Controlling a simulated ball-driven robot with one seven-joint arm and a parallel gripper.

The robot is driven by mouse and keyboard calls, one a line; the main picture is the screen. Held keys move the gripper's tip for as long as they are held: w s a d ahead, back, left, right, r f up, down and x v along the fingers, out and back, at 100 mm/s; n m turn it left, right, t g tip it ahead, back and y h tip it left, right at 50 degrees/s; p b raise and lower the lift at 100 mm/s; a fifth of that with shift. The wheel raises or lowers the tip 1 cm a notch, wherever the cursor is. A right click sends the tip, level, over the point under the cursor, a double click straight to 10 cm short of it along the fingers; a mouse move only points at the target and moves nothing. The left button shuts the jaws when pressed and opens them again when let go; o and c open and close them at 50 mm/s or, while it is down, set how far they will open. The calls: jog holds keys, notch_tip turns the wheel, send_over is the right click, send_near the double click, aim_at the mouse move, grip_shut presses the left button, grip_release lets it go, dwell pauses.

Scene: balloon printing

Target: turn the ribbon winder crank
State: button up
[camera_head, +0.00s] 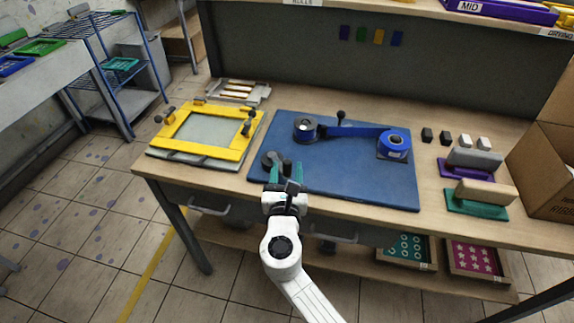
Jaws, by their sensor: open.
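The ribbon winder is on a blue board (345,185) on the wooden bench. It has a grey-topped spool (305,127), a blue ribbon (352,131) and a blue roll (394,145) at the right. A black ball knob (340,115) stands up behind the ribbon. A dark grey round part with an arm (270,160) is at the board's front left; it looks like the crank, but I cannot be sure.
A yellow frame (225,150) with clamps lies left of the board. Rubber-like blocks with purple (455,168) and green (465,207) bases are at the right, beside a cardboard box (545,165). Drawer handles (335,236) stick out along the bench front.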

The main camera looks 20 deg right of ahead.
jog(key=shift+x, duration=0.9)
grip_shut()
